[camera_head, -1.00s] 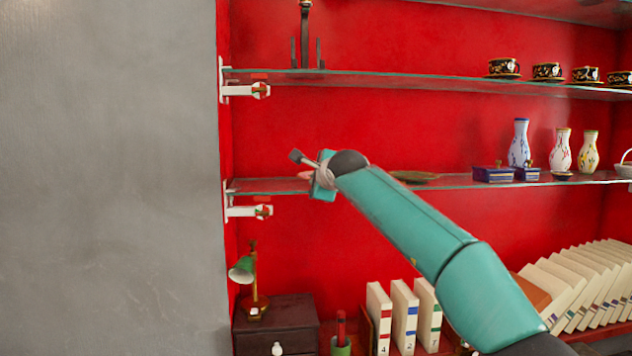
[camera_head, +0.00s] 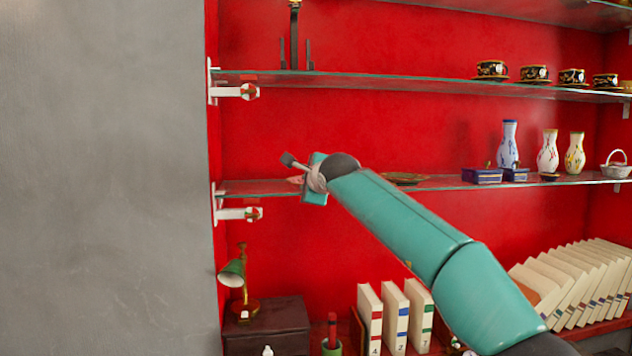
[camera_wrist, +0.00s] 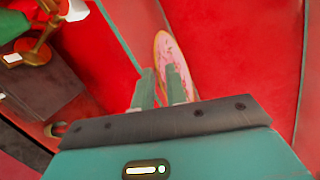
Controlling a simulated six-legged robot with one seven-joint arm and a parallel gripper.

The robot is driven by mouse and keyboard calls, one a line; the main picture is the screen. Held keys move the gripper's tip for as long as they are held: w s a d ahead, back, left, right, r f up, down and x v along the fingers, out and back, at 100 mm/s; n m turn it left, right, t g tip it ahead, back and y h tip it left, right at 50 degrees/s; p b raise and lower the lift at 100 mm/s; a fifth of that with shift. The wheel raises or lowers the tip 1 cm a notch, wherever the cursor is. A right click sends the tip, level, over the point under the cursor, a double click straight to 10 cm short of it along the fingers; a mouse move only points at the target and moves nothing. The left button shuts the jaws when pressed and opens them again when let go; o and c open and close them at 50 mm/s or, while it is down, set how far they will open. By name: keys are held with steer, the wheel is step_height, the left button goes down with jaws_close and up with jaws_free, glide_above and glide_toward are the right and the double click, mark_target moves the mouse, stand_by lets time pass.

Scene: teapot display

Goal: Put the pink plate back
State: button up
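The pink plate (camera_wrist: 170,54) shows in the wrist view as a narrow, steeply slanted oval with a pale rim, at the fingertips. My gripper (camera_wrist: 160,80) has its two grey-green fingers a little apart, and the right finger covers part of the plate. I cannot tell whether the fingers grip its rim or only stand beside it. In the head view my gripper (camera_head: 309,181) is at the left end of the middle glass shelf (camera_head: 440,183). A small pink bit of the plate (camera_head: 294,180) shows at its left; the rest is hidden.
A flat dark dish (camera_head: 405,178) lies on the same shelf behind my arm. Blue boxes (camera_head: 482,176), vases (camera_head: 508,145) and a basket (camera_head: 615,165) stand farther right. Below are a green lamp (camera_head: 232,273), a dark drawer box (camera_head: 267,325) and books (camera_head: 395,315). A grey wall (camera_head: 100,180) borders the left.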

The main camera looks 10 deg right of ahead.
steer(key=v, duration=1.1)
steer(key=shift+a, duration=0.1)
stand_by(0.4)
